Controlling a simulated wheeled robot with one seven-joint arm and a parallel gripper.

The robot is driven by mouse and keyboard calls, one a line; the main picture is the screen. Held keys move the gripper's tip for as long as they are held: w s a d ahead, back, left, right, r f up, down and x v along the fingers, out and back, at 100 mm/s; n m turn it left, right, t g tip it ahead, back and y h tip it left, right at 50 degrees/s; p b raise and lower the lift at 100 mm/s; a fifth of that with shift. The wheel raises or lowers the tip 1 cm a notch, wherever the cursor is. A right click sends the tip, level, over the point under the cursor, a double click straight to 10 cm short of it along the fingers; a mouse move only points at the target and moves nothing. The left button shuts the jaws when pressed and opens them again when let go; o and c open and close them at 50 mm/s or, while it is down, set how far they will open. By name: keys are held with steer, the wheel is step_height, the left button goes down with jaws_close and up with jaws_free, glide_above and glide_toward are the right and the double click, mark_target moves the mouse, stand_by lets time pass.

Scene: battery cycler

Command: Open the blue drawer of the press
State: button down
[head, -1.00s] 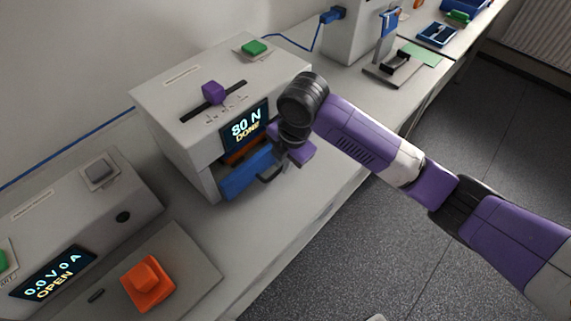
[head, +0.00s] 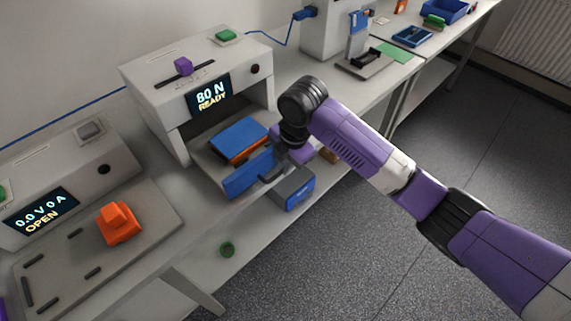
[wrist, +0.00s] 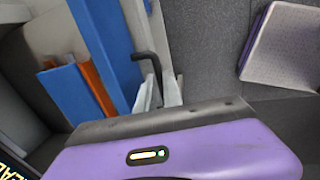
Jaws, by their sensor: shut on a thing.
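The press (head: 200,85) is a pale box on the bench; its screen reads "80 N READY". Its blue drawer (head: 249,178) stands well out from the opening, and its tray floor shows. A blue block with an orange layer (head: 238,138) lies in the tray. My gripper (head: 276,168) is at the drawer's front, shut on the dark handle (head: 268,179). In the wrist view, the handle (wrist: 150,62) runs between the pale fingertips (wrist: 158,95), beside the blue front (wrist: 102,45). My arm partly hides the drawer's right end.
A tester reading "0.0 V 0 A OPEN" (head: 40,210) and an orange block (head: 118,224) stand at the left. Dark floor at the right is clear.

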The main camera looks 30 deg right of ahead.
steer(key=shift+s, duration=0.2)
steer(key=c, duration=1.5)
jaws_free()
step_height(320, 180, up, 8)
steer(key=s+b, duration=0.1)
steer(key=shift+s+d+f, duration=0.15)
steer(key=shift+s+d, duration=0.1)
steer(key=shift+d, duration=0.05)
